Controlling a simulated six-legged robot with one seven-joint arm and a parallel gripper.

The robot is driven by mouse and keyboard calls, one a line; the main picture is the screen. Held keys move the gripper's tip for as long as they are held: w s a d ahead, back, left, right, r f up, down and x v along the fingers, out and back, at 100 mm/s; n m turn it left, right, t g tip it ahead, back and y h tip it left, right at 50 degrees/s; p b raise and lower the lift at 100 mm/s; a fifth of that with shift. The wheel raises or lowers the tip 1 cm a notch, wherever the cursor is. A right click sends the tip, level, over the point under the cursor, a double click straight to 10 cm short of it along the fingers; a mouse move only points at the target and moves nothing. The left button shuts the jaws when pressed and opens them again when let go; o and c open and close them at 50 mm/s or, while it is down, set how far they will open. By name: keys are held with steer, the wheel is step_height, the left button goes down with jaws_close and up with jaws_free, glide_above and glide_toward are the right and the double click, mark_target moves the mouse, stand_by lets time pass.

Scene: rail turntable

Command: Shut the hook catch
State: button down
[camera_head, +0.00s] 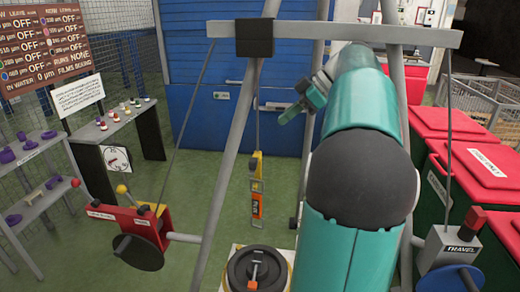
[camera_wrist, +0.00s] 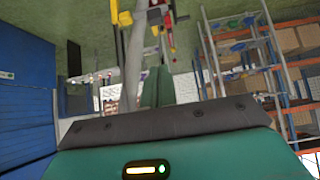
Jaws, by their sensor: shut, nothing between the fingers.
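My gripper (camera_head: 303,98) is at the end of my teal arm in the head view, raised in front of the blue doors and right of the hanging line. It is shut and empty, and partly hidden by my own arm. A yellow and orange hanging piece (camera_head: 257,190) is on the line, below and left of my gripper and apart from it. Below it is a round dark disc (camera_head: 257,270) with a small orange-topped part on it. I cannot make out the hook catch or its state.
Grey frame legs (camera_head: 225,150) and a crossbeam (camera_head: 330,33) stand close around my arm. A red control box (camera_head: 142,222) is at left, a grey TRAVEL box (camera_head: 450,245) at right. Red bins (camera_head: 470,150) line the right; shelves (camera_head: 35,180) stand left.

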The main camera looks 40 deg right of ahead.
glide_above(254, 163)
steer(key=d, duration=0.2)
step_height(254, 163, down, 8)
steer(key=r, duration=0.1)
step_height(254, 163, down, 4)
steer(key=shift+s, duration=0.1)
